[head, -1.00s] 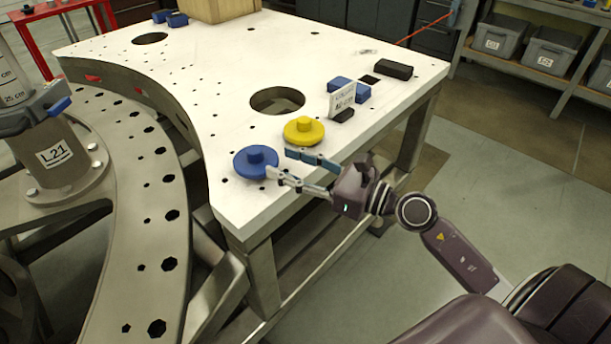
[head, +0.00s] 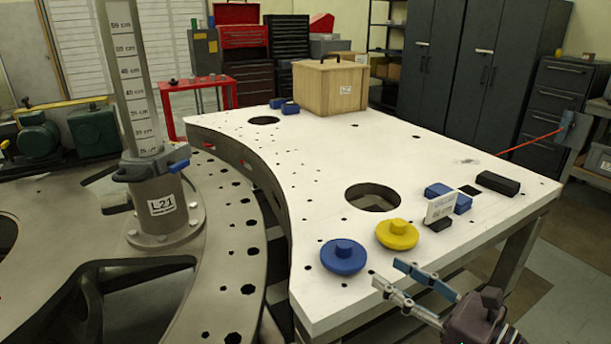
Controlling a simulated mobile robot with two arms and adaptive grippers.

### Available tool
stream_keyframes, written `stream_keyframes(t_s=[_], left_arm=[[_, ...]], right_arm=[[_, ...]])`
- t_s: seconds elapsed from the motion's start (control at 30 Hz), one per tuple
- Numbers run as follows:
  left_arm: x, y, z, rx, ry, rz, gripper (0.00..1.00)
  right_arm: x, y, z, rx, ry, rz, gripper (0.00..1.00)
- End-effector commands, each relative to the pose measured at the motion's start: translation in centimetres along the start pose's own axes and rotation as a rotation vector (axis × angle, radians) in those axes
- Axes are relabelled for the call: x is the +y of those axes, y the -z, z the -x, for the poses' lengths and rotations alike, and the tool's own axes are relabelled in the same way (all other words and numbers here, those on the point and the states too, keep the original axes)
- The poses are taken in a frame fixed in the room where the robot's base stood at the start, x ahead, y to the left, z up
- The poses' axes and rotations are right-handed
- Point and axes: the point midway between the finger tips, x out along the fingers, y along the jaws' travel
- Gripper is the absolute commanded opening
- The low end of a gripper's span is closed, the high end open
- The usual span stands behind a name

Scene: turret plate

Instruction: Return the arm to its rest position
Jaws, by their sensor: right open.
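My right gripper (head: 398,278) shows at the bottom right of the head view, at the front edge of the white table. Its two fingers are spread apart with nothing between them. A blue round knobbed disc (head: 344,257) lies on the table to the left of the fingertips. A yellow knobbed disc (head: 397,234) lies just beyond them. Both discs stand apart from the fingers. Most of my right arm is out of the frame. My left gripper is not in view.
The white table (head: 330,150) has a large round hole (head: 373,197). A small sign (head: 440,208), blue blocks (head: 448,197) and a black block (head: 497,183) lie on its right side. A wooden box (head: 330,87) stands at the back. A column (head: 137,90) rises on the left.

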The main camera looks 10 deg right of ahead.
Motion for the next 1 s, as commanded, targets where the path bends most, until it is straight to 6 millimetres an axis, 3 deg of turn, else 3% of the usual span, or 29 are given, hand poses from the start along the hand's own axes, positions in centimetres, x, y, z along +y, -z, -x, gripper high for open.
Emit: stream_keyframes(t_s=[0.17, 0.3, 0.37, 0.43, 0.57, 0.67, 0.7, 0.8, 0.9, 1.0], left_arm=[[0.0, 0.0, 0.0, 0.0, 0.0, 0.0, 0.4], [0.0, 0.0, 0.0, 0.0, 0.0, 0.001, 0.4], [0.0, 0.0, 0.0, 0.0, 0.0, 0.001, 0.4], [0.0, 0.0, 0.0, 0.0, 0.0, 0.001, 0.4], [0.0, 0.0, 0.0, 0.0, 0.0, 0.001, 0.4], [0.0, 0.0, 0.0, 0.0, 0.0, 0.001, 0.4], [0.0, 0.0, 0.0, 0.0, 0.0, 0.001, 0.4], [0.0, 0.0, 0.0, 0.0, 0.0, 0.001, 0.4], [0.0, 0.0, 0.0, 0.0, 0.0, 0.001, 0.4], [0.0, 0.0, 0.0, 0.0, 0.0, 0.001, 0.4]], right_arm=[[-1.2, -2.8, 0.2, -0.178, 0.105, -0.292, 0.42], [-4.9, -3.8, 2.1, -0.401, 0.279, -0.74, 0.42], [-6.6, -2.9, 3.4, -0.488, 0.366, -0.942, 0.42], [-8.3, -0.7, 4.9, -0.576, 0.475, -1.177, 0.42], [-9.4, 5.8, 7.9, -0.707, 0.71, -1.605, 0.42], [-7.7, 12.2, 10.1, -0.769, 0.926, -1.916, 0.42], [-6.3, 14.8, 10.8, -0.784, 1.021, -2.031, 0.42], [-2.1, 19.9, 12.4, -0.789, 1.248, -2.259, 0.42], [2.3, 23.4, 13.6, -0.768, 1.448, -2.413, 0.42], [6.4, 25.6, 14.6, -0.73, 1.626, -2.514, 0.42]])
